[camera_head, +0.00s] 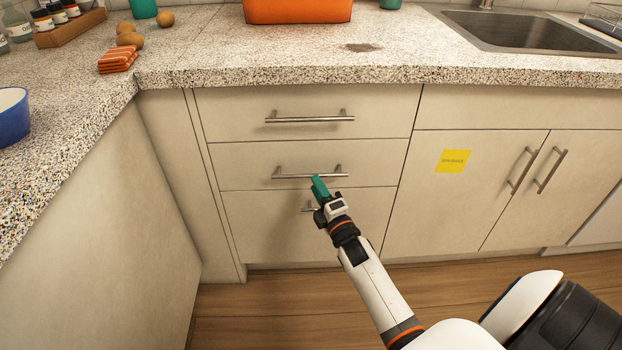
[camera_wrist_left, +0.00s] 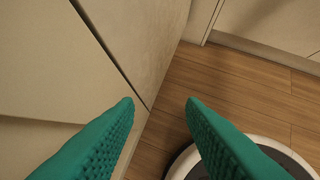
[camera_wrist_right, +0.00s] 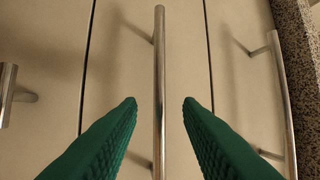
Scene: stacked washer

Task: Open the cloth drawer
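A stack of three drawers with metal bar handles stands under the counter, and all three fronts are closed. No label shows which one is the cloth drawer. My right gripper (camera_head: 319,187) is at the middle drawer's handle (camera_head: 310,174), near its right half. In the right wrist view this handle (camera_wrist_right: 159,70) runs between the two green fingers of the open right gripper (camera_wrist_right: 159,103), with gaps on both sides. My left gripper (camera_wrist_left: 160,102) is open and empty, pointing toward the floor beside cabinet fronts. It is outside the head view.
The top drawer handle (camera_head: 310,119) and the partly hidden bottom handle (camera_head: 307,208) lie close above and below my right gripper. A double-door cabinet (camera_head: 480,190) with a yellow note (camera_head: 453,161) is to the right. A side cabinet (camera_head: 110,220) stands at left.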

